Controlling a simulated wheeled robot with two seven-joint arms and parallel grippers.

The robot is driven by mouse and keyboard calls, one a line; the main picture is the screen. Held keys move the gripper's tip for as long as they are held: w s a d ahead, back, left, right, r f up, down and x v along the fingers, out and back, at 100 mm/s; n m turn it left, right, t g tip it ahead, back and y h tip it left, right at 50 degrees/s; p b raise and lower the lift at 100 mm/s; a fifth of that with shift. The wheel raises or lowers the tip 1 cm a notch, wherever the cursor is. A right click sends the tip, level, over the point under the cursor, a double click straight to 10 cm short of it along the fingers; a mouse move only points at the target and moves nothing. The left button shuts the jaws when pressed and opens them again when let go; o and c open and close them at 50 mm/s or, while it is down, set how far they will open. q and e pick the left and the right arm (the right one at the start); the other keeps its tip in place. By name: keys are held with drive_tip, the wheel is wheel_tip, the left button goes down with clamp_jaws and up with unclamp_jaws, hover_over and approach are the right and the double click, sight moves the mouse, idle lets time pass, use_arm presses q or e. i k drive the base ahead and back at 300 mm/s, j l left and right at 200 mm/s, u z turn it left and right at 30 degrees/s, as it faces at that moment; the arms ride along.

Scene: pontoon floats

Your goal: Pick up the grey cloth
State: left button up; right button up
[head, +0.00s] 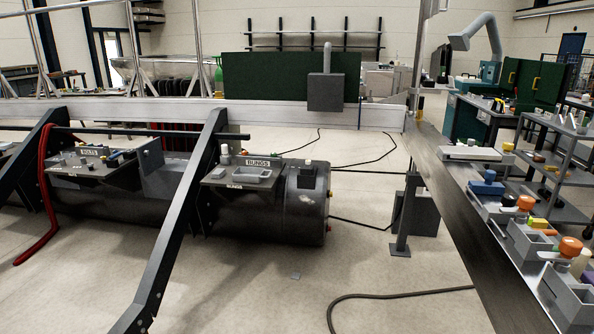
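I cannot pick out a grey cloth with certainty. A small flat grey piece (295,275) lies on the floor in front of the black float; it is too small to tell whether it is cloth. A small pale grey item (307,166) sits on top of the float's right end, also too small to identify. Neither of my grippers shows in the head view.
The black cylindrical float (270,222) carries a BUNGS tray (253,176) and a BOLTS tray (92,165). A dark slanted strut (178,230) crosses in front. A long bench (470,230) with several tools runs along the right. A dark hose (400,295) lies on otherwise open floor.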

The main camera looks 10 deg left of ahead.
sight(218, 173)
drive_tip(key=i+j+u, duration=0.2)
drive_tip(key=i, duration=0.8)
drive_tip(key=i+l+u, duration=0.25)
drive_tip(key=i, duration=0.8)
